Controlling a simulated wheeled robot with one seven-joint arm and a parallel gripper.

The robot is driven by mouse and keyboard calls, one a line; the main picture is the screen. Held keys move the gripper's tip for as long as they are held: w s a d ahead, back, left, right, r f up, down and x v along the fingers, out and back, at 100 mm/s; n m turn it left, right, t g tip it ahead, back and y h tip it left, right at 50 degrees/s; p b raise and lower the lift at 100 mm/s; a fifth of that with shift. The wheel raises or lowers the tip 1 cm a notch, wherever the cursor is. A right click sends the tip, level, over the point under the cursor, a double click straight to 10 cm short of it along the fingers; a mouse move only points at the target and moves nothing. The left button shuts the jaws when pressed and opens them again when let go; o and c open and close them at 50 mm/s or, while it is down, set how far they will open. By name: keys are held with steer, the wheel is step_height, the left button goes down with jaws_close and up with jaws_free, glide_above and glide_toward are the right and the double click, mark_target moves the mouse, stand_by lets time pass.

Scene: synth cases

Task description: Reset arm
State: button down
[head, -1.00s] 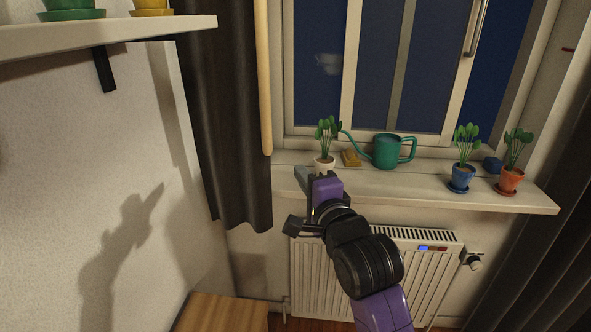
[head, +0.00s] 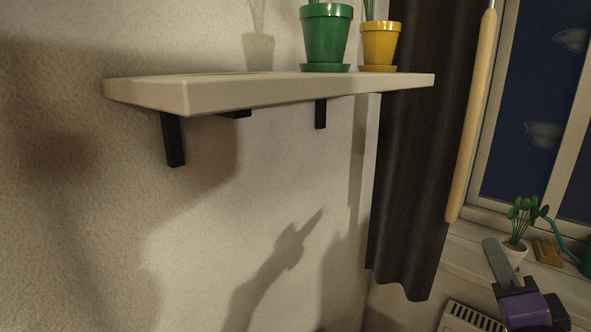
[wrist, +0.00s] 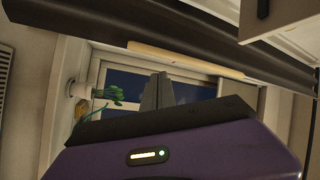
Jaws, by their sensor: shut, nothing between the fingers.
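My gripper (head: 492,244) is at the lower right of the head view, its grey fingers pointing up, with my purple and black arm below. The fingers are closed together with nothing between them. In the wrist view the shut fingers (wrist: 160,78) stand in front of the window, seen sideways. In the head view they appear just left of a white-potted plant (head: 515,248) on the windowsill. Whether they touch the pot I cannot tell.
A wall shelf (head: 270,90) holds a green pot (head: 326,38) and a yellow pot (head: 380,45). A dark curtain (head: 415,150) and a wooden pole (head: 472,120) hang beside the window. A sponge-like yellow block (head: 547,252) and a radiator (head: 470,318) are nearby.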

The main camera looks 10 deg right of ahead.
steer(key=s+a+f+n+t+y, duration=0.1)
steer(key=s+a+f+n+y, duration=0.5)
steer(key=s+a+f+n, duration=0.7)
steer(key=s+a+f+n+g, duration=0.1)
steer(key=s+a+f+g, duration=0.1)
steer(key=s+f, duration=0.3)
steer(key=s+a+f+n+g+y, duration=0.1)
steer(key=s+f, duration=0.4)
steer(key=s, duration=0.8)
steer(key=shift+s+a+f+n+g, duration=0.35)
steer(key=shift+a+n+g, duration=0.2)
steer(key=shift+g, duration=0.55)
